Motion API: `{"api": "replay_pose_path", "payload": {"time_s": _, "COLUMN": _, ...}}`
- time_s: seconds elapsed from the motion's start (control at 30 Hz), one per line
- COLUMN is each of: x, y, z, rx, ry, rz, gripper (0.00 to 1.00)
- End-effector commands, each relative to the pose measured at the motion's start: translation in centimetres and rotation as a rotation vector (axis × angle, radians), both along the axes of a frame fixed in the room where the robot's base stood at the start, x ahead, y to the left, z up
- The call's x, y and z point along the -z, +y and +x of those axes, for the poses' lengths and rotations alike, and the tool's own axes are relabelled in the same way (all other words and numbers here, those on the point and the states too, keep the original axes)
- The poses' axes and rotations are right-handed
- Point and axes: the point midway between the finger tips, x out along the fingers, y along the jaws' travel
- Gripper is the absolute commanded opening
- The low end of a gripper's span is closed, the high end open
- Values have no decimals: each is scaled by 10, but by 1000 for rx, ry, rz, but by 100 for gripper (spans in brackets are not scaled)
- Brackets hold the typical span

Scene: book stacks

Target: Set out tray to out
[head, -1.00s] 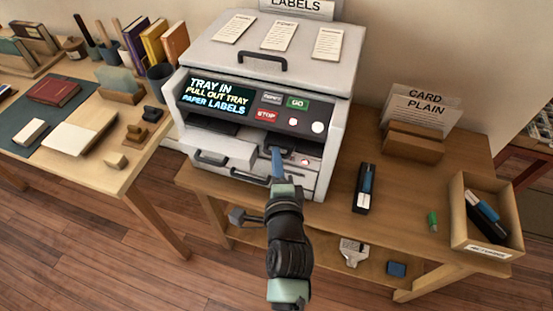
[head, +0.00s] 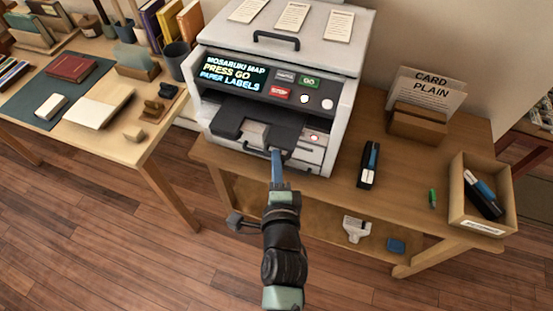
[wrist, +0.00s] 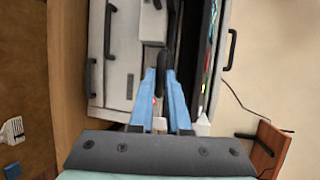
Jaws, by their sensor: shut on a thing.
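The out tray (head: 228,126) is a dark grey, notched tray standing out from the front of the white printer (head: 345,120), below its control panel. The panel's screen (head: 236,76) reads "PRESS GO" and "PAPER LABELS". My gripper (head: 277,153) is at the tray's front right, its blue fingers reaching up to it. In the wrist view, the blue fingers of my gripper (wrist: 165,75) close on a dark piece between them, which I take to be part of the tray. The fingers partly hide the contact.
Black-handled drawers lie under the tray. A stapler-like tool (head: 368,165), a green marker (head: 432,198), a card holder (head: 418,125) and a wooden box (head: 483,215) stand on the bench to the right. A second table (head: 150,150) is at left, with a floor gap between.

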Motion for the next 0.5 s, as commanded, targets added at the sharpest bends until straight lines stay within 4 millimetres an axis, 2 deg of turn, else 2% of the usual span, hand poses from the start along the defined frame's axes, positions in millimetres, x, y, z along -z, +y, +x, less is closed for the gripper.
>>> {"api": "replay_pose_path", "payload": {"time_s": 0.03, "x": 3, "y": 1, "z": -2, "rx": -3, "ry": 8, "rz": 1, "gripper": 20}}
{"api": "replay_pose_path", "payload": {"time_s": 0.17, "x": 3, "y": 1, "z": -1, "rx": -3, "ry": 7, "rz": 1, "gripper": 43}}
{"api": "replay_pose_path", "payload": {"time_s": 0.5, "x": 1, "y": 1, "z": -2, "rx": -2, "ry": 4, "rz": 1, "gripper": 45}}
